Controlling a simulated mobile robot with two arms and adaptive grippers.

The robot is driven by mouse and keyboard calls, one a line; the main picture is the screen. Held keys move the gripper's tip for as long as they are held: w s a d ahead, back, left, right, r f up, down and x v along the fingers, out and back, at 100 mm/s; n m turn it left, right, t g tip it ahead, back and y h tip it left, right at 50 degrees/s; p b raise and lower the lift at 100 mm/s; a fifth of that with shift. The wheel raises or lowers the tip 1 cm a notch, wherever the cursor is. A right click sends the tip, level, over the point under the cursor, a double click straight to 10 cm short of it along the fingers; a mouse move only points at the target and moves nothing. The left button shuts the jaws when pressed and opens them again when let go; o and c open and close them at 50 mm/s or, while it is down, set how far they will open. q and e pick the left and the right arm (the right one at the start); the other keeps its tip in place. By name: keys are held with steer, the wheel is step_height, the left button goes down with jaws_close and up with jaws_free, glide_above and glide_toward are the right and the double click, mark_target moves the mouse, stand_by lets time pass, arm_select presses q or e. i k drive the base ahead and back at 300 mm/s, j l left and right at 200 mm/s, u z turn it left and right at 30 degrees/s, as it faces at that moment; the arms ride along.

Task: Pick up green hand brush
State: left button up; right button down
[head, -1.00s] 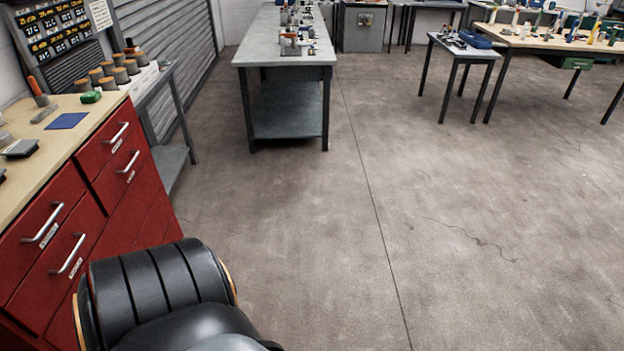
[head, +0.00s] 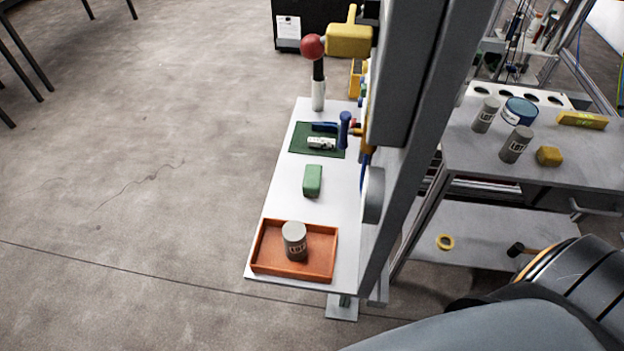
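A small green block-like object (head: 313,180) lies on the white narrow bench in the middle of the head view. I cannot tell whether it is the green hand brush; no bristles or handle show. It rests on the bare white surface between a green mat and an orange tray, with nothing touching it. Neither of my grippers is in view. Only a part of my own arm shows at the lower right.
The white bench (head: 276,235) carries an orange tray (head: 258,264) with a grey cylinder (head: 294,238), and a green mat (head: 303,148) with small tools. A tall grey column (head: 415,90) stands at its right side. A grey table (head: 560,160) is further right.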

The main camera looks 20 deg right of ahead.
mark_target(313, 173)
steer(key=z, duration=1.05)
